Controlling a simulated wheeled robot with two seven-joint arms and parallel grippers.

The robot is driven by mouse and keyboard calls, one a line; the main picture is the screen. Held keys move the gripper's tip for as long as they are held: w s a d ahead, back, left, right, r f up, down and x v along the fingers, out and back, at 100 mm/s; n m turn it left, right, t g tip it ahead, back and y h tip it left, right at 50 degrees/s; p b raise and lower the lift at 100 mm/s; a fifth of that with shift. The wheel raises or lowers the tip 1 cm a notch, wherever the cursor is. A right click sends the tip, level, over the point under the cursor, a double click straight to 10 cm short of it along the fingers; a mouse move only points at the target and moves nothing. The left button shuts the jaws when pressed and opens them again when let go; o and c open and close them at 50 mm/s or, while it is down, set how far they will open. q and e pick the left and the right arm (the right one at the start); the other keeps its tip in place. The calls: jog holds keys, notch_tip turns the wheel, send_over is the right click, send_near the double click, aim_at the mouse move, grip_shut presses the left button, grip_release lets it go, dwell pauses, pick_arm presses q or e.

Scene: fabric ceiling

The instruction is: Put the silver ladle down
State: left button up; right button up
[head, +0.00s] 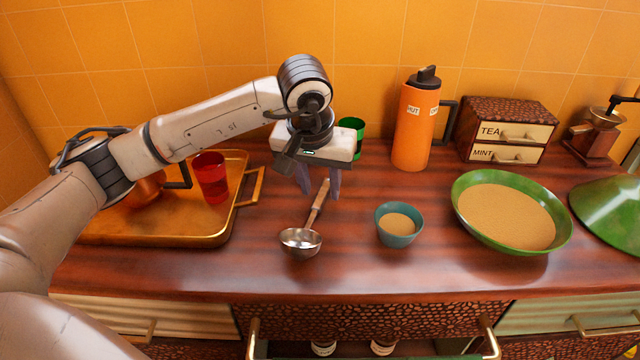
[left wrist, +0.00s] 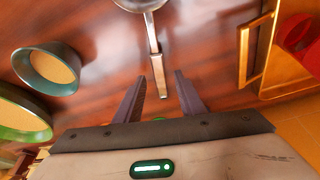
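The silver ladle (head: 301,240) appears to rest on the wooden counter, bowl toward the front edge and wooden-ended handle slanting back. In the left wrist view the ladle handle (left wrist: 157,68) points toward the space between my fingers. My left gripper (head: 320,190) is above the counter at the handle's end. Its two fingers (left wrist: 160,98) are spread, with a gap visible on each side of the handle end. Whether the handle is slightly raised is hard to tell. My right gripper is not in view.
A teal bowl (head: 398,237) stands right of the ladle. A gold tray (head: 215,234) with a red cup (head: 210,178) is at left. A green cup (head: 356,127) and orange flask (head: 413,135) stand behind. A large green bowl (head: 467,221) is at right. Counter around the ladle is clear.

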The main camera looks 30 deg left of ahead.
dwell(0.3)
pick_arm(q)
jog(key=a+v, duration=0.1)
jog(key=v, duration=0.9)
jog(key=shift+d, duration=0.5)
jog(key=shift+s+r, duration=0.1)
jog(key=shift+r, duration=0.05)
